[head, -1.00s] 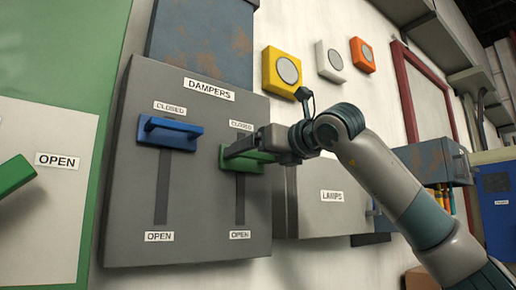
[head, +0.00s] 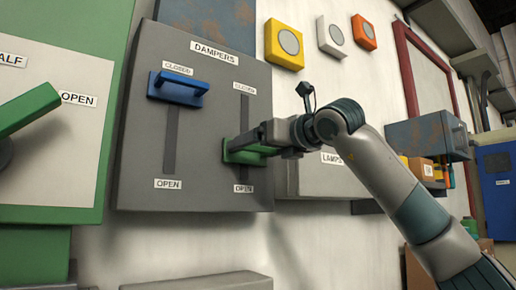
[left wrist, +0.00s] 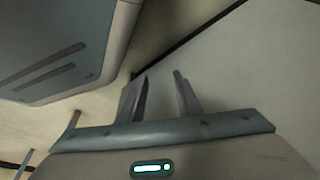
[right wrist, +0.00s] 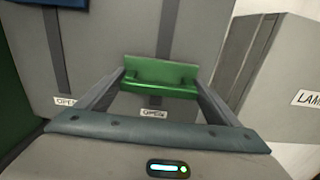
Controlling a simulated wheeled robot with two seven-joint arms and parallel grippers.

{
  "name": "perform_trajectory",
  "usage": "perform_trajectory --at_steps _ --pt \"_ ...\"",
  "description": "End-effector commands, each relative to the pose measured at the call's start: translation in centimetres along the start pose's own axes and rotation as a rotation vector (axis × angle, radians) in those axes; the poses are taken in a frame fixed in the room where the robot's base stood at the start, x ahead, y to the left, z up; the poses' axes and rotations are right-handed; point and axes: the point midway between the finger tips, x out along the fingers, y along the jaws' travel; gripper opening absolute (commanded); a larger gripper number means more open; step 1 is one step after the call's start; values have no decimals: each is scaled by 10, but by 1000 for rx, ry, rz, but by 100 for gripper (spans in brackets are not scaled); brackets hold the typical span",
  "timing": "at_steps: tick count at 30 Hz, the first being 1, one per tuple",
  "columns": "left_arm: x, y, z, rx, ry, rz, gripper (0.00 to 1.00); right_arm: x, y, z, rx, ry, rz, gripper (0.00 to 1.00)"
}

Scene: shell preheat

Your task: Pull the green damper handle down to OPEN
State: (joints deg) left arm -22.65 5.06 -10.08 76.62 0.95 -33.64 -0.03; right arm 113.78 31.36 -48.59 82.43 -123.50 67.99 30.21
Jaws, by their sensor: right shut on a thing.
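The green damper handle (head: 236,157) sits in the lower part of the right slot on the grey DAMPERS panel (head: 140,130). A short stretch of slot shows between it and the OPEN label (head: 243,189). My right gripper (head: 246,143) is shut on the green handle; its fingers partly cover it. In the right wrist view the handle's green bar (right wrist: 160,75) spans between the two fingers, just above the OPEN label (right wrist: 153,113). My left gripper (left wrist: 160,90) shows only in the left wrist view, with its fingers apart and nothing between them.
The blue damper handle (head: 180,90) is at the top of the left slot, by CLOSED. A green lever (head: 30,110) is on a panel at far left. The grey LAMPS box (head: 325,178) is right of the damper panel. A grey ledge (head: 200,283) is below.

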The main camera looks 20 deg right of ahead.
Motion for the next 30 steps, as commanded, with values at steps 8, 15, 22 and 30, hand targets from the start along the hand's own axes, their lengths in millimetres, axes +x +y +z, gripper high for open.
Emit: perform_trajectory --at_steps 8,15,22,30 --pt "-2 -13 18 -9 -118 -11 31 1 0 -25 -2 2 0 46" --pt "-20 -11 0 -8 -114 -11 31 1 0 -32 -2 2 0 45" --pt "-25 -10 -4 -7 -114 -11 31 1 0 -35 -2 6 0 46" --pt "-24 -10 -4 -7 -114 -11 31 2 1 -38 -1 13 1 91"
